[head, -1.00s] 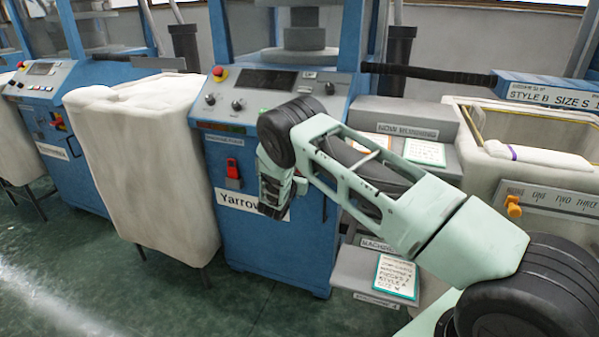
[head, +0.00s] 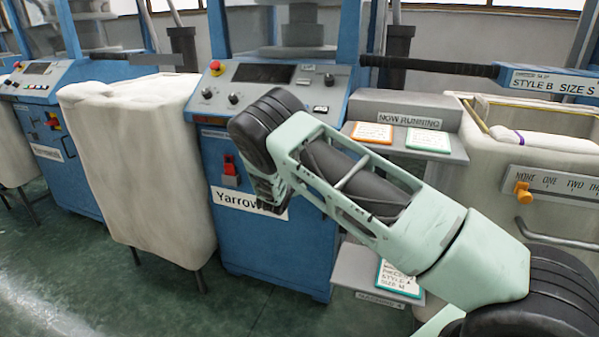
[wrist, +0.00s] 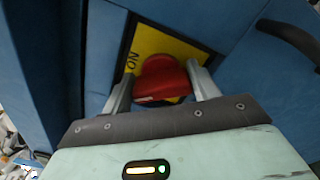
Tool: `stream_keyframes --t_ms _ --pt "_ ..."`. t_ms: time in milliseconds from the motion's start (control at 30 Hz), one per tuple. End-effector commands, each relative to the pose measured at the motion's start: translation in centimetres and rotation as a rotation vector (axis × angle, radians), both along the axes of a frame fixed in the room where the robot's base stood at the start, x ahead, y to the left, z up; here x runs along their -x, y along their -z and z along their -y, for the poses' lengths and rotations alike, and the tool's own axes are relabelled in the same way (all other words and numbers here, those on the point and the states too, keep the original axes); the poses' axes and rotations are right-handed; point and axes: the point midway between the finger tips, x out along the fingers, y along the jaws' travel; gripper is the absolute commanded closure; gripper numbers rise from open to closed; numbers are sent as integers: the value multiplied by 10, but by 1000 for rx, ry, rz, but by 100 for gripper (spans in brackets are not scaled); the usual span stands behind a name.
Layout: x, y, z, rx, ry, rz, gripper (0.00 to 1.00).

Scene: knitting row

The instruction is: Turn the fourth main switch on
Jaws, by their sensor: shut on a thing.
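In the wrist view a red switch handle (wrist: 160,78) sits on a yellow plate (wrist: 182,47) on a blue panel, with letters like "ON" at its left edge. My gripper (wrist: 164,88) has a grey finger on each side of the handle and is shut on it. In the head view my gripper (head: 268,190) is at the front of the blue machine labelled "Yarrow" (head: 235,199). A small red item (head: 231,172) shows just left of my gripper on that machine.
A black handle (wrist: 290,40) stands off the panel at right in the wrist view. A pale cloth-covered bin (head: 140,170) stands close left of the machine. Grey shelves with cards (head: 372,133) and a cream bin (head: 490,165) are at right. Green floor is clear in front.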

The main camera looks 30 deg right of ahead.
Motion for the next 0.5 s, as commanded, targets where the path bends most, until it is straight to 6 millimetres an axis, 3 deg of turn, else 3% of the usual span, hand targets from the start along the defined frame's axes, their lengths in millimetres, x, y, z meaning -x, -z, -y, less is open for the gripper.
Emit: stream_keyframes --t_ms 500 --pt "1 8 0 -277 0 352 63"
